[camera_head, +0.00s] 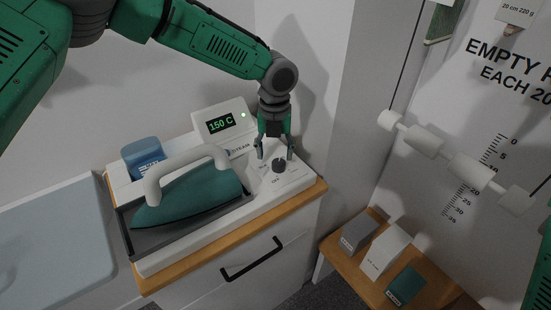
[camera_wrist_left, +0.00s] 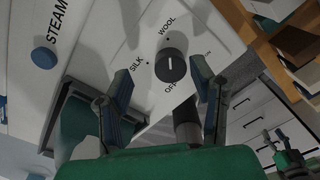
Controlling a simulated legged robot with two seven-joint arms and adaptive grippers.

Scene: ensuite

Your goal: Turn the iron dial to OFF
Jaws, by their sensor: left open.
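The iron dial (camera_head: 279,164) is a small dark round knob on the white panel of the ironing station. In the left wrist view the dial (camera_wrist_left: 172,66) has a short white line and sits among the labels SILK, WOOL and OFF; which label the line marks is unclear. My left gripper (camera_head: 274,148) is open above the panel, close to the dial. In the wrist view its two fingers (camera_wrist_left: 162,84) are spread on either side of the dial, with no clear contact. My right gripper (camera_wrist_left: 279,143) shows small at the lower right of the wrist view.
A teal iron (camera_head: 192,198) with a white handle rests in a dark tray left of the dial. A display (camera_head: 221,124) behind reads 150 C beside a green light. A blue container (camera_head: 144,158) stands behind the iron. Several small boxes (camera_head: 386,250) sit on a wooden shelf at right.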

